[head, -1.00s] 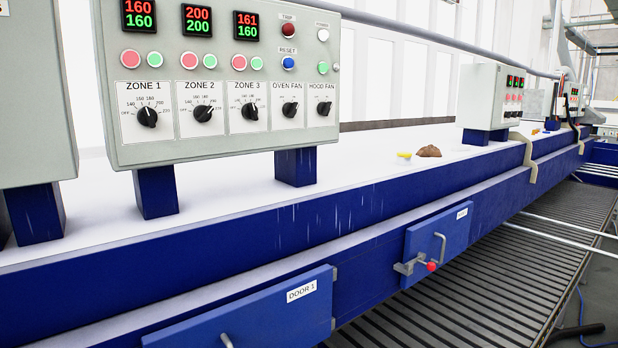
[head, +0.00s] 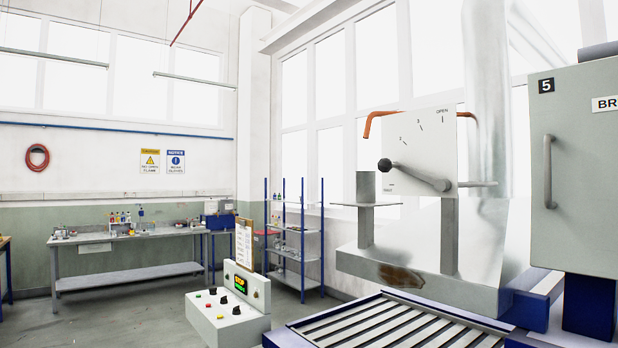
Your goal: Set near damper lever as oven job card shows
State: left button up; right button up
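The damper lever (head: 422,176) is a grey arm with a black ball knob (head: 385,165), on a white scale plate (head: 430,140) at the right. The plate shows 2, 3 and OPEN marks in an arc. The lever points left and slightly up, its knob at the plate's left edge, below the 2 mark; a small label beside the knob is too small to read. A clipboard with a paper card (head: 244,243) stands upright behind a small control box; its writing is unreadable, so I cannot tell if it is the oven job card. Neither gripper is in view.
The control box (head: 228,318) has buttons, knobs and a lit display. A slatted conveyor (head: 385,325) runs below the damper. A grey cabinet (head: 580,170) marked 5 stands at right. A workbench (head: 130,238) and blue-post shelf (head: 295,245) are behind, with open floor at left.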

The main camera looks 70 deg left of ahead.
aim_at(384, 165)
jog(key=u, duration=1.8)
jog(key=i+j, duration=0.1)
jog(key=j, duration=0.3)
jog(key=j+u, duration=0.15)
jog(key=j, duration=0.3)
jog(key=i+j, duration=0.15)
jog(key=j, duration=0.25)
jog(key=i+j+u, duration=0.15)
jog(key=j, duration=0.65)
jog(key=i+j+u, duration=0.15)
jog(key=j, duration=0.25)
